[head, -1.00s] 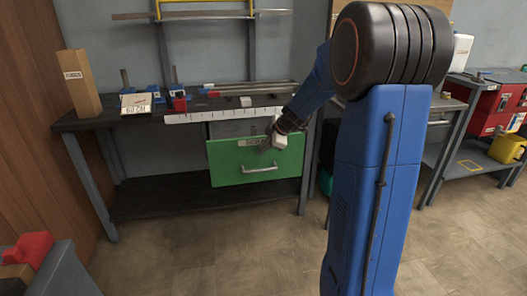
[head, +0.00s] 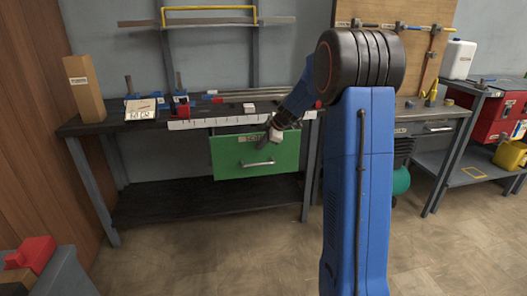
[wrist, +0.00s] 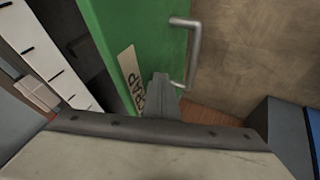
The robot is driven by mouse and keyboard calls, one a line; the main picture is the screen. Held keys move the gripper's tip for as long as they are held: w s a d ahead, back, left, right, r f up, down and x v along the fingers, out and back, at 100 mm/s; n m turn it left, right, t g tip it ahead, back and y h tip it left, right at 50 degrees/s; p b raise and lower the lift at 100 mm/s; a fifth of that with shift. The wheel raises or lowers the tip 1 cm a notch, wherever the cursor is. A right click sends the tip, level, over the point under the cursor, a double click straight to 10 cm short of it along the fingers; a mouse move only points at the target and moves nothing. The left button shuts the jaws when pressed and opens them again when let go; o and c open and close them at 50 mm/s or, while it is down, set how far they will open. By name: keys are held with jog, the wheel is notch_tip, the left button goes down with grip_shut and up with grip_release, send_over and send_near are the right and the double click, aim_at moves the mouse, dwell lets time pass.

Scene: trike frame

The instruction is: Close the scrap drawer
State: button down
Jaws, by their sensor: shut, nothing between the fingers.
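The scrap drawer (head: 230,160) has a green front with a metal bar handle (head: 257,164) and hangs under the workbench. It stands partly open: in the wrist view a dark gap shows between the bench edge and the green front (wrist: 145,25). My gripper (head: 268,139) is shut and empty, at the upper part of the drawer front, above the handle. In the wrist view its fingertips (wrist: 160,78) lie beside the scrap label (wrist: 131,75), close to the handle (wrist: 190,52). They appear to touch the front, but contact is hard to tell.
The workbench (head: 90,128) carries a tall wooden block (head: 84,90), clamps and a paper card (head: 141,110). A white ruler strip (head: 195,124) runs along its front edge. A dark lower shelf (head: 180,197) lies below. The floor (head: 200,250) in front is clear.

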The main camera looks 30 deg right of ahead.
jog(key=w+d, duration=0.4)
jog(key=w, duration=1)
jog(key=shift+r, duration=0.15)
jog(key=shift+w+r, duration=0.1)
jog(key=shift+w, duration=0.05)
